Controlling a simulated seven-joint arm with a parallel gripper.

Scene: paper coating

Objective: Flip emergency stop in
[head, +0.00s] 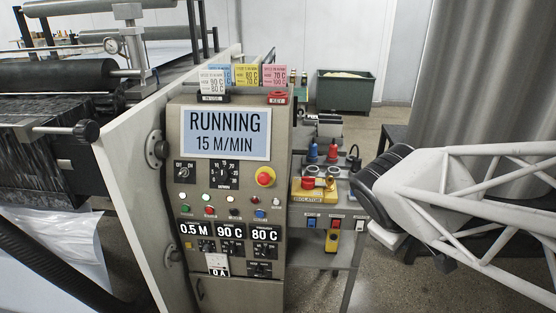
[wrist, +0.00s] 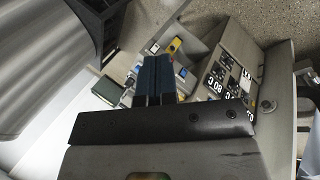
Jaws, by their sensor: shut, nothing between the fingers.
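My gripper shows in the wrist view (wrist: 158,78) as two dark blue fingers side by side, shut and empty. They point toward the side shelf and the panel, which lies to their right. My arm reaches in from the right in the head view, apart from the panel. The stop button cannot be made out in the wrist view.
A side shelf (head: 330,208) right of the panel carries a yellow isolator box (head: 314,190) and several coloured switches. Coloured cards (head: 246,75) and a red key tag (head: 277,97) are on the panel top. A green bin (head: 345,92) stands behind. Machine rollers are at left.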

